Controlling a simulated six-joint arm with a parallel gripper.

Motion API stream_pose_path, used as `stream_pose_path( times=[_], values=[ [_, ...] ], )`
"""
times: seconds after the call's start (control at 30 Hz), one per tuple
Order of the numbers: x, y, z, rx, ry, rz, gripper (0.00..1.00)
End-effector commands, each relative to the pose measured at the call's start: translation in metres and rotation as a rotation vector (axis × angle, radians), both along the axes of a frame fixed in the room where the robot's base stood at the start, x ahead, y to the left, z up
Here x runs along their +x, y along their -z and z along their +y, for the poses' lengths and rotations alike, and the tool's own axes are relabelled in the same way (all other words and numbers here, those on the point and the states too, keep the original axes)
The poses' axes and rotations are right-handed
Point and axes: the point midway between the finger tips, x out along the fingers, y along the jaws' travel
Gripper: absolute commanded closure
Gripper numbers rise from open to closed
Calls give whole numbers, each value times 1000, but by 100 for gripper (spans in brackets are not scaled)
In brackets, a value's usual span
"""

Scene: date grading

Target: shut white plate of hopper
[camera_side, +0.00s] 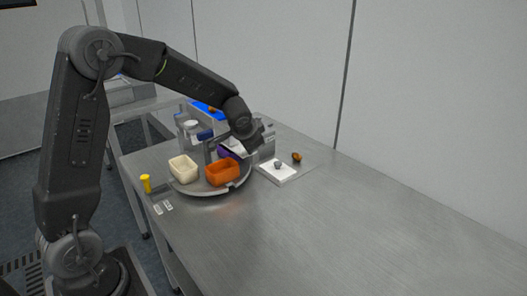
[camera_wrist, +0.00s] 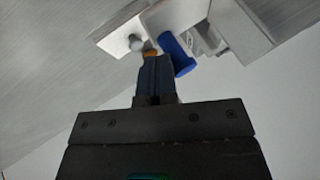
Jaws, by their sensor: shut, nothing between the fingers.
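A flat white plate (camera_side: 281,173) with a small round grey knob (camera_side: 278,165) lies to the right of the turntable in the side view. In the wrist view the white plate (camera_wrist: 118,38) and its knob (camera_wrist: 136,42) are ahead of my fingers, slightly left. A pale grey block (camera_side: 266,143), perhaps the hopper, stands behind the plate; my arm partly hides it. My gripper (camera_wrist: 157,60) is shut and empty, pointing toward the plate. I cannot tell its exact gap to the knob. The fingertips are hard to make out in the side view.
A brown-orange date (camera_side: 297,157) lies right of the plate. A round turntable (camera_side: 208,190) carries a cream tub (camera_side: 184,168) and an orange tub (camera_side: 222,172). A blue cylinder (camera_wrist: 178,54) is close right of my fingers. A yellow item (camera_side: 146,183) stands left. The table's front right is clear.

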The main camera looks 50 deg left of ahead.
Motion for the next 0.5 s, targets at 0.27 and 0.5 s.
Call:
stream_pose_path(
  times=[0.27, 0.5],
  values=[
    [0, 0, 17, 2, -3, -1, 100],
    [-1, -1, 18, 5, -4, -1, 100]
  ],
)
